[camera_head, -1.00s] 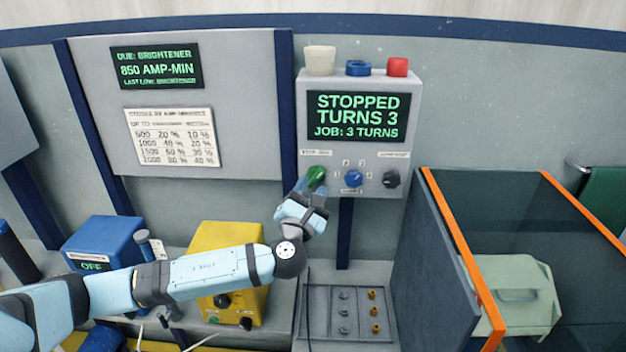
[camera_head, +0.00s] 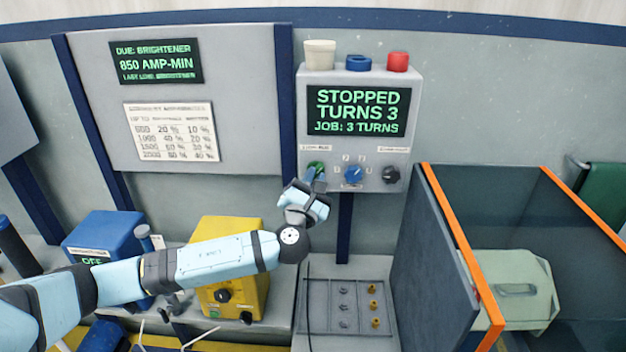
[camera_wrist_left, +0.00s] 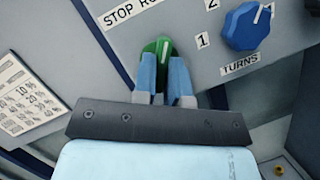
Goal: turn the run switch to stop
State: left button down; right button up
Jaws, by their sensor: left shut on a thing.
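The run switch is a green knob (camera_head: 315,169) at the lower left of the grey control box (camera_head: 401,63). In the left wrist view the green knob (camera_wrist_left: 158,47) sits under a label reading "STOP RU…", with its white pointer line upright or nearly so in that picture. My left gripper (camera_head: 314,181) is shut on the green knob, its two blue fingers (camera_wrist_left: 165,72) on either side of it. The box's screen (camera_head: 357,114) reads "STOPPED, TURNS 3, JOB: 3 TURNS". My right gripper is not in view.
A blue turns knob (camera_head: 353,174) and a black knob (camera_head: 390,175) are right of the green one. A yellow box (camera_head: 245,290) is behind my left arm. A tray (camera_head: 320,325) lies below.

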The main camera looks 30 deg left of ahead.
pick_arm(q)
jog(key=n+g+y+b, duration=0.1)
jog(key=n+y+b, duration=0.1)
jog(key=n, duration=0.4)
jog(key=n+g+y+b, duration=0.1)
jog(key=n+y+b, duration=0.2)
jog(key=n, duration=0.3)
jog(key=n+g+y+b, duration=0.1)
jog(key=n+y+b, duration=0.2)
jog(key=n, duration=0.2)
jog(key=shift+w+d+f+n+b, duration=0.1)
jog(key=shift+w+d+n+b, duration=0.1)
jog(key=shift+d+n+b, duration=0.2)
jog(key=shift+n+g+y, duration=0.4)
jog(key=shift+n+g, duration=0.2)
jog(key=shift+n, duration=0.4)
jog(key=c, duration=1.2)
grip_release()
jog(key=shift+o, duration=0.2)
